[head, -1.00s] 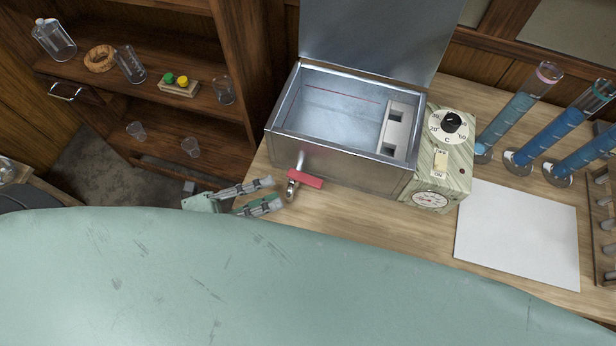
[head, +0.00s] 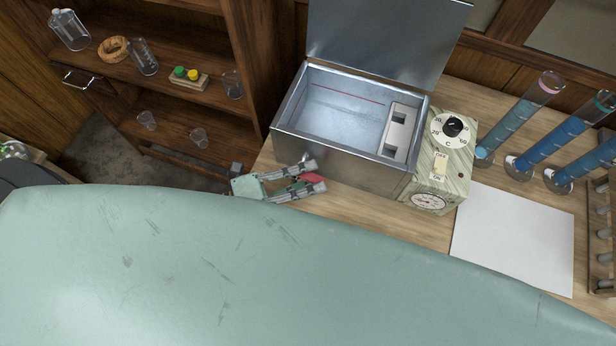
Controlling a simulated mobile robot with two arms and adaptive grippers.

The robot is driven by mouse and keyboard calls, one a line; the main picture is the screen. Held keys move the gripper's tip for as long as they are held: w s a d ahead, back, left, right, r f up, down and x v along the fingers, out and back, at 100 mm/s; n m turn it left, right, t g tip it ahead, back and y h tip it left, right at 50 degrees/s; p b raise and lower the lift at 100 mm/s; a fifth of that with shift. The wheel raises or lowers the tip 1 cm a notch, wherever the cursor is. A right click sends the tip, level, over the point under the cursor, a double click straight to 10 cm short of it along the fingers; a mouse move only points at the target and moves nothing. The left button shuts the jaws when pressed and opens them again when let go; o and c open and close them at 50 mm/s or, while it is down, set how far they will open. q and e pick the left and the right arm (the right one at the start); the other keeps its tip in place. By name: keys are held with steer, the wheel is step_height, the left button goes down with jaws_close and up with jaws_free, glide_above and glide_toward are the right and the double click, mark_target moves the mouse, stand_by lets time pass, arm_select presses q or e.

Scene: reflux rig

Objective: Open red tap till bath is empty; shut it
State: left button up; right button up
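The metal bath (head: 338,168) stands on the bench with its lid (head: 385,40) raised. Inside are a thin red line on the far wall and a slotted metal plate (head: 398,130) at the right. I cannot tell the water level. The red tap handle (head: 313,178) is at the bath's front left, mostly hidden by my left gripper (head: 320,176). That gripper is open, one finger on the far side of the handle and one on the near side. Contact cannot be made out. My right gripper is not in view.
The control box (head: 452,165) with dial, switch and gauge adjoins the bath's right. Tall blue-filled cylinders (head: 550,140) and a white sheet (head: 515,240) lie further right, with a tube rack (head: 600,235) at the edge. Shelves (head: 190,125) with glassware stand left.

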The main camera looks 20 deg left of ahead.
arm_select(q)
steer(key=shift+c, duration=0.4)
jaws_close()
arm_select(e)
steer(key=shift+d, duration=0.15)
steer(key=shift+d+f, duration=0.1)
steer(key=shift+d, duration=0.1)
